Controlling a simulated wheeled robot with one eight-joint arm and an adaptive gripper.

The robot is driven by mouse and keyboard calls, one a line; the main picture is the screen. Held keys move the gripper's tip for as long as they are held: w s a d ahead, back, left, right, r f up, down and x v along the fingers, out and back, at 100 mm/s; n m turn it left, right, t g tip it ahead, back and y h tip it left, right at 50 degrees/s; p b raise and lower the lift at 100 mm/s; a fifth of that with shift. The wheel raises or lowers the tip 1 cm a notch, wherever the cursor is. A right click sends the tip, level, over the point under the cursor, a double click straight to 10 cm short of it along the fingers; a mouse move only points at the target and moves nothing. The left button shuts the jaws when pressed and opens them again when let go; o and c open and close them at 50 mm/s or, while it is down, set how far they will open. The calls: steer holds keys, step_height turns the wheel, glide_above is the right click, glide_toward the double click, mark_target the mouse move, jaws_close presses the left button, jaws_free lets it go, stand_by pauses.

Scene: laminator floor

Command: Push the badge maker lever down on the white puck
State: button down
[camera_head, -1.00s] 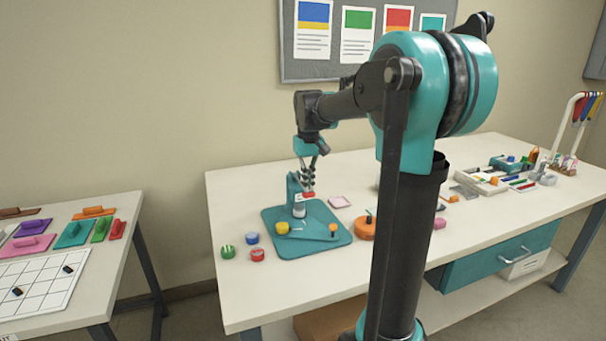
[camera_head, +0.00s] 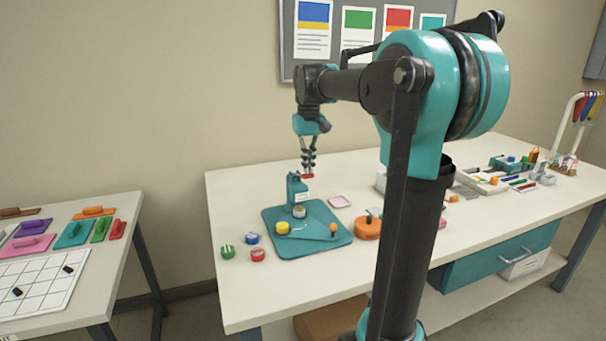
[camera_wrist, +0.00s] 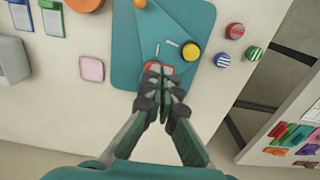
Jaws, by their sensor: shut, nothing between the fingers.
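The badge maker is a teal press body (camera_head: 297,190) on a teal base plate (camera_head: 322,240). A whitish round piece (camera_head: 299,212), seemingly the white puck, sits at the foot of the body; I cannot make it out in the wrist view. A red piece (camera_head: 308,177), which looks like the lever's grip, is above and beside the body top. My gripper (camera_head: 308,170) points down, shut and empty, with its tips right at this red piece. In the wrist view the red piece (camera_wrist: 148,66) shows around my fingertips (camera_wrist: 157,71); contact is unclear.
A yellow puck (camera_head: 282,227) and an orange knob (camera_head: 333,228) are on the base plate. Green (camera_head: 227,251), blue (camera_head: 252,239) and red (camera_head: 258,255) pucks lie to its left. A pink square (camera_head: 340,202) and an orange round item (camera_head: 367,229) lie right.

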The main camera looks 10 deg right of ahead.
steer(key=shift+r, duration=1.55)
